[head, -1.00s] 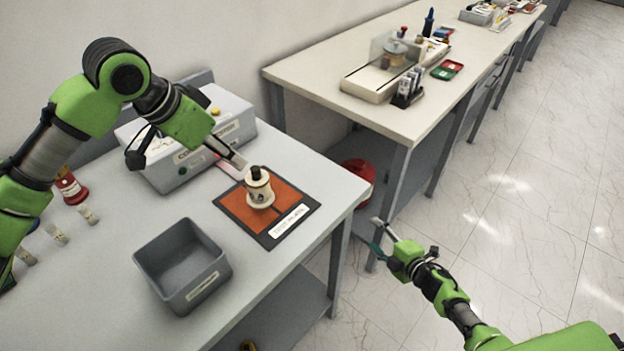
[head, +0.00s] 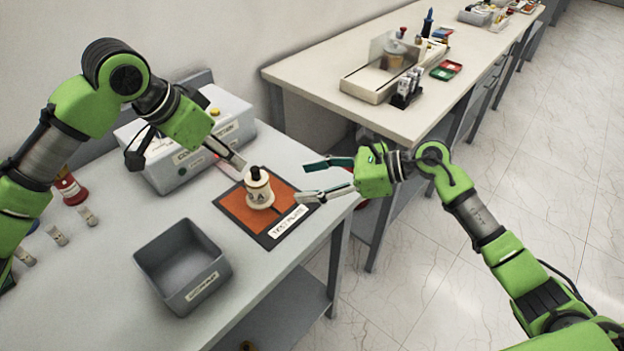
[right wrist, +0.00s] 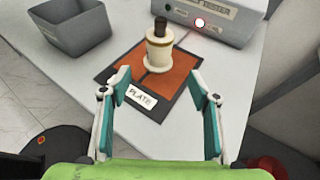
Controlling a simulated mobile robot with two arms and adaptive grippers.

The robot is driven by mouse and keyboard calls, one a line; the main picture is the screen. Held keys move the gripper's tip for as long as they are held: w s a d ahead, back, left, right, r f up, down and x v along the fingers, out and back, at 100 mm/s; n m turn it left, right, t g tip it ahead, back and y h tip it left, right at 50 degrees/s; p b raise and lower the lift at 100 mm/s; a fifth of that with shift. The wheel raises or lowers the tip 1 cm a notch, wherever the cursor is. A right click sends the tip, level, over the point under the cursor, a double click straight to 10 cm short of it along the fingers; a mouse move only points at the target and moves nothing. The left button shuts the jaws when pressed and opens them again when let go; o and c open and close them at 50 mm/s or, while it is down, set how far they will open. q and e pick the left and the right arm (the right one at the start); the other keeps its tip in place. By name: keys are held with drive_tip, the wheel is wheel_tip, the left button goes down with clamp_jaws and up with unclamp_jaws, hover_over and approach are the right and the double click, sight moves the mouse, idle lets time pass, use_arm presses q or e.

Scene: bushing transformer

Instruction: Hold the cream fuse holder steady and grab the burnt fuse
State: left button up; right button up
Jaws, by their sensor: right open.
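The cream fuse holder (head: 258,193) stands upright on the orange test plate (head: 240,213). A dark burnt fuse (head: 257,174) sticks up from its top. In the right wrist view the holder (right wrist: 158,56) and the fuse (right wrist: 160,27) are ahead of my fingers. My left gripper (head: 238,163) is just left of and behind the holder; whether its fingers are open or touch the holder is unclear. My right gripper (head: 305,180) is open and empty, to the right of the holder, over the plate's right edge. In the right wrist view its two fingers (right wrist: 163,90) are wide apart.
A grey bin (head: 183,268) stands at the front of the table. A grey tester box (head: 187,140) is behind the plate. Small fuses (head: 57,235) and a red item (head: 70,187) lie at left. A second bench (head: 400,110) with tools stands at the back right.

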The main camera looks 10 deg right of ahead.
sight(257, 190)
drive_tip(key=x, duration=1.3)
drive_tip(key=shift+w+a+f, duration=0.15)
drive_tip(key=shift+a, duration=0.2)
drive_tip(key=shift+c, duration=0.5)
drive_tip(key=c, duration=1.3)
use_arm(q)
drive_tip(key=shift+o, duration=0.3)
drive_tip(key=shift+o, duration=0.7)
